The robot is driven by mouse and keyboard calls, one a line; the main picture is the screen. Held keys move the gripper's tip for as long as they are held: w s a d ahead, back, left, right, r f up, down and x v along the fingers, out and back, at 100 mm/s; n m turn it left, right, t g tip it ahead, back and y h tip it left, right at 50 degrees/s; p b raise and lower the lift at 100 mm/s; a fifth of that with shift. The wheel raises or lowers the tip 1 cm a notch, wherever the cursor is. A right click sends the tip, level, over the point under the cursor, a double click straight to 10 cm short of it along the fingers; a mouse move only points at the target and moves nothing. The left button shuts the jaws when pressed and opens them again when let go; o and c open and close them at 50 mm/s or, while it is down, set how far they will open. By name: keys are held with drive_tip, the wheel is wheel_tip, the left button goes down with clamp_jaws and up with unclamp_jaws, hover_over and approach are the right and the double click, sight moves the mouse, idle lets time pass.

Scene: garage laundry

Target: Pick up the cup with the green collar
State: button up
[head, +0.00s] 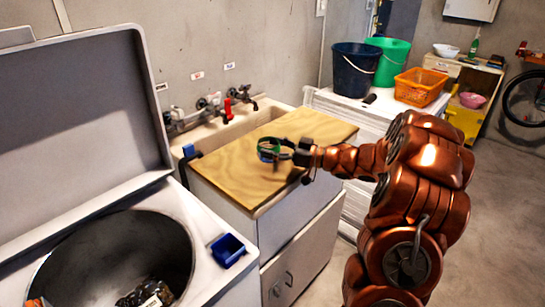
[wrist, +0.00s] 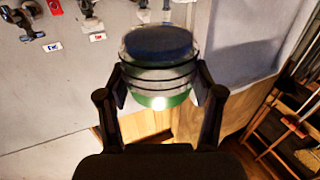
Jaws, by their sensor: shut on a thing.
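The cup with the green collar (wrist: 160,80) is a clear, glassy cup with dark bands and a green ring at its lower end in the wrist view. My gripper (wrist: 160,90) is shut on it, with one finger against each side. In the head view the cup (head: 268,150) shows small at the tip of my gripper (head: 272,152), over the wooden board (head: 240,178) that covers part of the sink. I cannot tell how far it is above the board.
A small blue container (head: 228,250) stands beside the open washer drum (head: 105,260) at the left. Taps (head: 235,97) line the wall behind the sink. A dark blue bucket (head: 355,70), a green bucket (head: 392,58) and an orange basket (head: 420,88) stand at the back.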

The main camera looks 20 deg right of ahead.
drive_tip(key=s+r+b, duration=0.1)
drive_tip(key=s+b, duration=0.2)
drive_tip(key=s, duration=1.3)
drive_tip(key=w+a+r+m+t+h+p, duration=0.1)
drive_tip(key=w+r+m+t+h+p, duration=0.15)
drive_tip(key=w, duration=0.85)
drive_tip(key=w+a+r+m+t+h+p, duration=0.2)
drive_tip(key=w+h, duration=0.2)
drive_tip(key=w, duration=0.6)
drive_tip(key=w+a+r+m+h+p, duration=0.1)
drive_tip(key=w+a+r+m+h, duration=0.1)
drive_tip(key=w+a+h, duration=0.1)
drive_tip(key=w+a+r+m+h+p, duration=0.2)
drive_tip(key=w+a+h, duration=0.1)
drive_tip(key=w+a, duration=0.2)
drive_tip(key=shift+a+r+t, duration=0.25)
drive_tip(key=shift+a+t, duration=0.1)
drive_tip(key=shift+a, duration=0.95)
drive_tip(key=shift+s+m, duration=0.1)
drive_tip(key=shift+m, duration=0.15)
